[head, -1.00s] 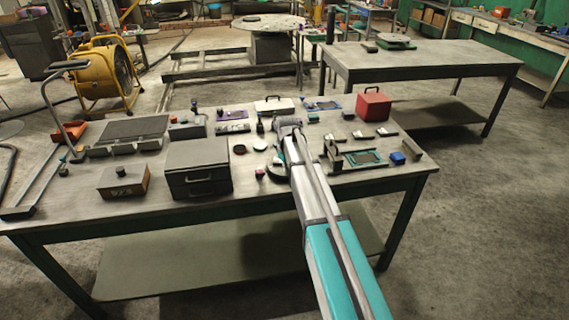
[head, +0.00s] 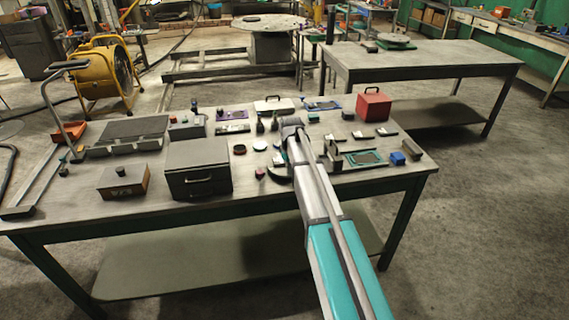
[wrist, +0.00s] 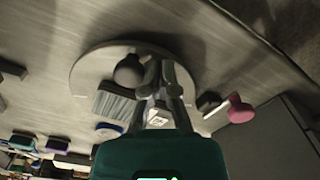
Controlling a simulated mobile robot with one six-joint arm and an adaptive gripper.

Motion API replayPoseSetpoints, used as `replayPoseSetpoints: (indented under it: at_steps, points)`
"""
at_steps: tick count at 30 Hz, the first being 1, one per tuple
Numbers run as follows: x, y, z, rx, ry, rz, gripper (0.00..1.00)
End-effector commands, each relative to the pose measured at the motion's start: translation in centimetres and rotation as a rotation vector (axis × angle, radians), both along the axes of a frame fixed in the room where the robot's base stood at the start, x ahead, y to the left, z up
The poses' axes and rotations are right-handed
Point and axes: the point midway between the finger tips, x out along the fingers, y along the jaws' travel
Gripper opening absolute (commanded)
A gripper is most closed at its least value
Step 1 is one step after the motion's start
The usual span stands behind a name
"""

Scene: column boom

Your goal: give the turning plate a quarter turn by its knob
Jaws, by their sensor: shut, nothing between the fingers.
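The turning plate (wrist: 92,62) is a pale grey disc on the bench in the wrist view. Its dark round knob (wrist: 128,70) stands up near the middle of the view. In the head view a sliver of the plate (head: 277,177) seems to show left of my arm, which hides the rest. My gripper (wrist: 160,68) is over the plate, just right of the knob in the wrist view. Its fingers are together and empty. I cannot tell whether they touch the knob. In the head view my gripper is hidden behind my arm.
A pink-red piece (wrist: 238,110) lies just right of the plate in the wrist view. A dark grey case (head: 197,169) stands left of my arm, and a red box (head: 373,104) stands at the bench's back right. Many small items crowd the bench around the plate.

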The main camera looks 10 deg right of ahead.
Motion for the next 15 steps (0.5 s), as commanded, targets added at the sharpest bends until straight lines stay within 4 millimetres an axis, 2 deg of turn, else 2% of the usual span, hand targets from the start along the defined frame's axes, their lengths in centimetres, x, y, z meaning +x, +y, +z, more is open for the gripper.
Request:
replayPoseSetpoints:
  at_steps: [15]
  points:
    - [0.03,-0.55,0.00,0.000,0.000,0.000,0.00]
